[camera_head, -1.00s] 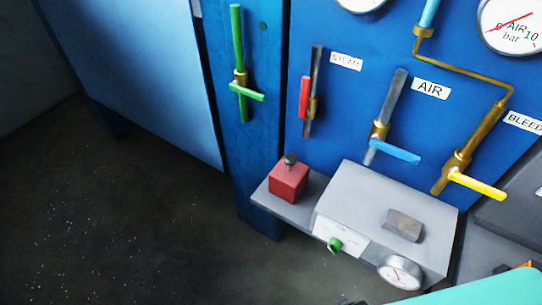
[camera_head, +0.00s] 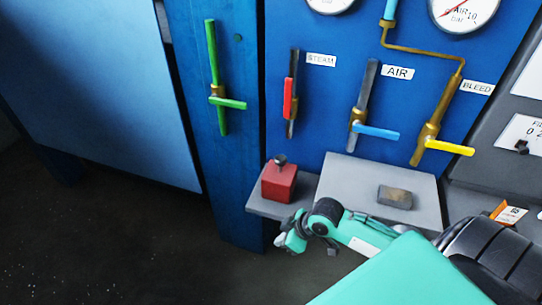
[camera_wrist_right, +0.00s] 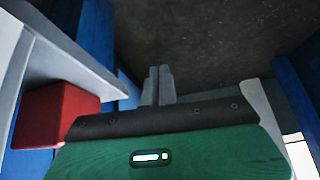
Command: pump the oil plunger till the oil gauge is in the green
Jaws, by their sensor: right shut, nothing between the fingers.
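A red box (camera_head: 279,184) with a dark round knob (camera_head: 280,160) on top sits on the left end of a grey shelf; I cannot tell if this knob is the oil plunger. The red box also shows at the left of the right wrist view (camera_wrist_right: 48,112). My right gripper (camera_head: 286,243) is just below and in front of the shelf, shut and empty, apart from the red box. Its closed fingers (camera_wrist_right: 158,86) point over dark floor. My left gripper is not in view.
On the blue panel hang valves with green (camera_head: 228,103), red (camera_head: 288,98), blue (camera_head: 376,131) and yellow (camera_head: 449,147) handles. A small grey-brown block (camera_head: 395,197) lies on the grey unit. The floor at lower left is clear.

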